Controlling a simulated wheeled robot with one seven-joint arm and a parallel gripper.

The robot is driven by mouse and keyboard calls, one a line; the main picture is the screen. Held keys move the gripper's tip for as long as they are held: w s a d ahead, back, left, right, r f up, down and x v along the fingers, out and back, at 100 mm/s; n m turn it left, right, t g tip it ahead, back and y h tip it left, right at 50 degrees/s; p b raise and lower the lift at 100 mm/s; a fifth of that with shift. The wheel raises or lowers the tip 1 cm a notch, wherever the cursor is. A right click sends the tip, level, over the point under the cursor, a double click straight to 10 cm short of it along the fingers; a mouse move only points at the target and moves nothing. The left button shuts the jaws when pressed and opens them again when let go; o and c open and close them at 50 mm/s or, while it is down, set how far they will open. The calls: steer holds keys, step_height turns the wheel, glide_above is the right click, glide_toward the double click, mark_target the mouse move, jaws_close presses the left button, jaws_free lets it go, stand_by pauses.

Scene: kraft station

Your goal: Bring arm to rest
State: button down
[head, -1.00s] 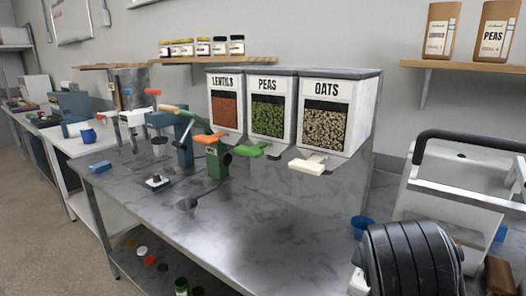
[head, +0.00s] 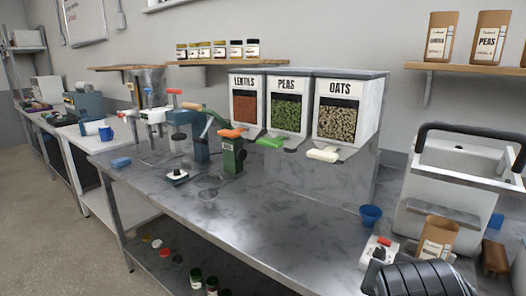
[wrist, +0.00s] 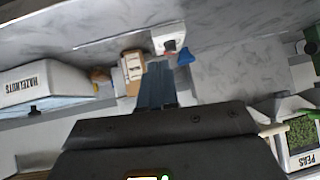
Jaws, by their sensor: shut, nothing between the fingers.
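My gripper (wrist: 158,84) shows in the wrist view as narrow dark-blue fingers, shut and empty, pointing up the picture. Its dark housing fills the bottom middle of that view. In the head view only my black ribbed arm (head: 425,280) shows, at the bottom right corner; the fingers are not visible there. In the wrist view a kraft bag (wrist: 132,68) is just left of the fingers, and a blue cup (wrist: 185,58) is to their upper right. I cannot tell whether the fingers touch anything.
The head view shows lentils (head: 249,105), peas (head: 288,105) and oats (head: 340,112) dispensers on the metal bench (head: 290,215). A white machine with a black handle (head: 450,185) stands right, near a small white device (head: 379,250).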

steer(key=s+d+f+n+t+y, duration=0.1)
steer(key=s+f+n+t+y, duration=0.35)
steer(key=s+f, duration=0.95)
steer(key=s+r+n+t, duration=0.1)
steer(key=s+r, duration=0.4)
steer(key=s, duration=0.6)
steer(key=s+a+r+n+t, duration=0.1)
steer(key=s+r, duration=0.3)
steer(key=s, duration=0.8)
steer(key=shift+r, duration=0.35)
